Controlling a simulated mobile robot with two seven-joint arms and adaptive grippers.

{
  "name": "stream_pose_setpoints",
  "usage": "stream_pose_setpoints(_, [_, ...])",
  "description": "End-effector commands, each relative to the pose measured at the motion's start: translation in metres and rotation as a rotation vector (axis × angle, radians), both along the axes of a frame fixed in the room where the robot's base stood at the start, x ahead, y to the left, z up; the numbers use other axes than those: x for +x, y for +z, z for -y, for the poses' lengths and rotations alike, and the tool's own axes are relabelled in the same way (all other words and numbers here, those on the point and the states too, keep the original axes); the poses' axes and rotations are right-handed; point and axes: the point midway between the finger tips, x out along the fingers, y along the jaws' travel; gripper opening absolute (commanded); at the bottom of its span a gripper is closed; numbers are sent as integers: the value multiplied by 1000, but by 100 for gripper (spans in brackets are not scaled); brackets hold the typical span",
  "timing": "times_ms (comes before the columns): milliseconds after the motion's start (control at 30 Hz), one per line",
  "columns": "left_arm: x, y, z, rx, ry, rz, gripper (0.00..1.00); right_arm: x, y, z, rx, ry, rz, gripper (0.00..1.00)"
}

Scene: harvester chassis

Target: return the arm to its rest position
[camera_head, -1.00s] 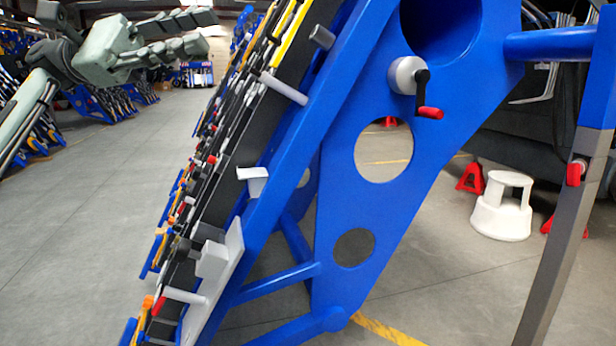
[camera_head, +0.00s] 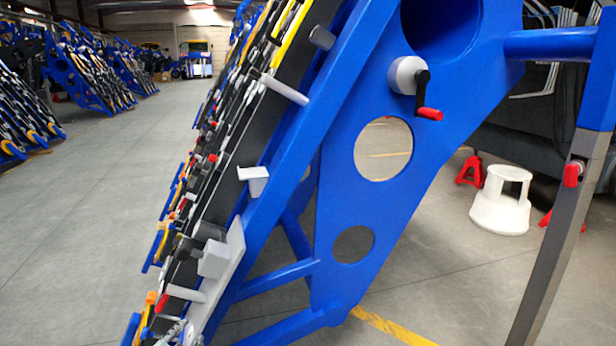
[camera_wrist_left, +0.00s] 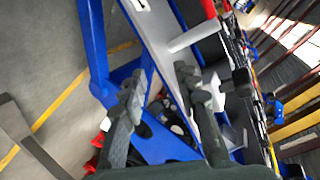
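My left gripper (camera_wrist_left: 160,82) shows in the left wrist view with its two dark fingers apart and nothing between them. Beyond the fingers are the blue chassis frame (camera_wrist_left: 150,145) and a pale grey plate (camera_wrist_left: 150,28). In the head view only a small grey ribbed piece, perhaps a tip of my left gripper (camera_head: 172,333), shows at the bottom edge beside the chassis; the rest of that arm is out of sight. My right gripper is in neither view.
The large blue harvester chassis (camera_head: 330,215) fills the middle, with pegs and a red-handled crank (camera_head: 429,114) jutting out. A white step stool (camera_head: 502,212) and red stands (camera_head: 470,171) are behind it. The grey floor at left (camera_head: 90,230) is clear.

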Motion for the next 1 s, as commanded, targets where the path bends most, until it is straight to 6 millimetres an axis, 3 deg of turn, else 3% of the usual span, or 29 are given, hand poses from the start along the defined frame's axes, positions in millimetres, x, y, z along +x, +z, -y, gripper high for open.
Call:
stream_pose_setpoints(33, [-28, -29, -3, -57, 51, -96, 31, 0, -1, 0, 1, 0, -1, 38])
stream_pose_setpoints(100, [-68, -65, -8, -133, 130, -228, 31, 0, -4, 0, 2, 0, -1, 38])
stream_pose_setpoints(200, [-129, -109, -12, -228, 251, -407, 31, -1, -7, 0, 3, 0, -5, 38])
stream_pose_setpoints(300, [-189, -140, -13, -300, 364, -563, 31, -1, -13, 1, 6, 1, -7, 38])
stream_pose_setpoints(400, [-237, -159, -14, -347, 459, -681, 31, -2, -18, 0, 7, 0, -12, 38])
stream_pose_setpoints(500, [-269, -169, -13, -374, 522, -758, 31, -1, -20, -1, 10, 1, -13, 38])
stream_pose_setpoints(667, [-288, -173, -13, -388, 561, -801, 31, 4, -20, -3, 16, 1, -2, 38])
stream_pose_setpoints(1000, [-288, -173, -13, -387, 559, -802, 31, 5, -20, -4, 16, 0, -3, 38])
